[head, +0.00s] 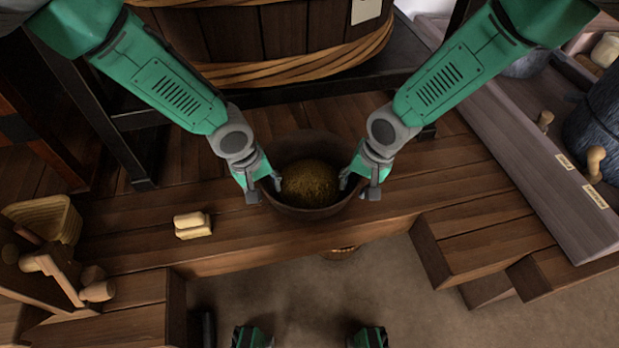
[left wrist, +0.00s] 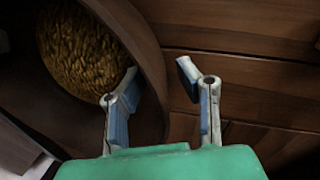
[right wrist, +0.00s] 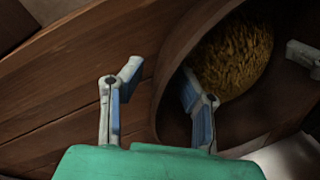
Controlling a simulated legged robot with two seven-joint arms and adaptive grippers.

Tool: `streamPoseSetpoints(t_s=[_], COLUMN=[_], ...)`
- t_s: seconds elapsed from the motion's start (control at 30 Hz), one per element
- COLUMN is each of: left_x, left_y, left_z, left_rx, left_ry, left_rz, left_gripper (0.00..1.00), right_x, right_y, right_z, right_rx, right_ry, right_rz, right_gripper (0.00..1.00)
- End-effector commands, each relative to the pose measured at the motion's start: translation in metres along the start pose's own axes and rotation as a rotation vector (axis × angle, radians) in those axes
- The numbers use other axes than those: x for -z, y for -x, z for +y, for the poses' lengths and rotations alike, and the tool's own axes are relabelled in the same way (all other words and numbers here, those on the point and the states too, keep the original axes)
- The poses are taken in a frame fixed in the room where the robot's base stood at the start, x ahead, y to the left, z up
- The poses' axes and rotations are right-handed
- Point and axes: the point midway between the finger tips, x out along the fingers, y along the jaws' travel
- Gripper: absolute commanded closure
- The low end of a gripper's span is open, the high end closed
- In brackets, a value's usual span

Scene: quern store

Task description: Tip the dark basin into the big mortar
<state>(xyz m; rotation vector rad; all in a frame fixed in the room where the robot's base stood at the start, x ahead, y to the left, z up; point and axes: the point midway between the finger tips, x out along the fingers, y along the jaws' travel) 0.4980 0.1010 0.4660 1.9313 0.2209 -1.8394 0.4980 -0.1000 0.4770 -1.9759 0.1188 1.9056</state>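The dark basin (head: 300,211) stands on the plank bench and holds a heap of yellow-brown grain (head: 310,184). My left gripper (head: 262,187) is at its left rim and my right gripper (head: 359,184) at its right rim. In the left wrist view, the left fingers (left wrist: 157,88) are apart, one inside the basin and one outside, with the wall between. In the right wrist view, the right fingers (right wrist: 160,85) straddle the opposite wall in the same way, also apart. I cannot surely pick out the big mortar; a round brown object (head: 343,251) shows partly below the bench's front edge.
A large hooped wooden tub (head: 270,35) stands behind the bench (head: 130,230). A pale yellow block (head: 193,225) lies left of the basin, and a yellowish basket (head: 45,217) is farther left. A labelled grey shelf (head: 545,190) with a dark blue-grey vessel (head: 598,115) is at right.

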Motion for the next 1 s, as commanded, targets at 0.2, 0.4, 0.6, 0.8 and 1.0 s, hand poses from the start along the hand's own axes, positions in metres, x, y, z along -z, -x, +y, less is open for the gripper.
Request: streamPoseSetpoints(t_s=[0.2,0.4,0.6,0.8,1.0], left_x=[-0.0002,-0.0003,-0.0002,-0.0002,0.0000], left_y=[-0.0082,-0.0083,-0.0082,-0.0081,-0.0045], left_z=[0.0000,0.0000,0.0000,-0.0001,0.0010], left_rx=[0.000,0.000,0.000,0.000,-0.001], left_ry=[0.000,0.000,-0.001,0.000,0.000], left_rz=[0.000,0.000,0.000,0.000,0.001], left_gripper=[0.70,0.70,1.00,1.00,1.00], right_x=[-0.0004,-0.0001,0.0000,0.0000,0.0003], right_y=[-0.0083,-0.0082,-0.0081,-0.0080,-0.0043], right_z=[0.0001,0.0001,0.0001,0.0001,-0.0010], right_rx=[-0.001,0.000,0.000,0.000,0.001], right_ry=[0.001,0.000,0.000,0.000,0.000], right_rz=[0.000,0.000,0.000,0.000,0.001], right_gripper=[0.70,0.70,1.00,1.00,1.00])
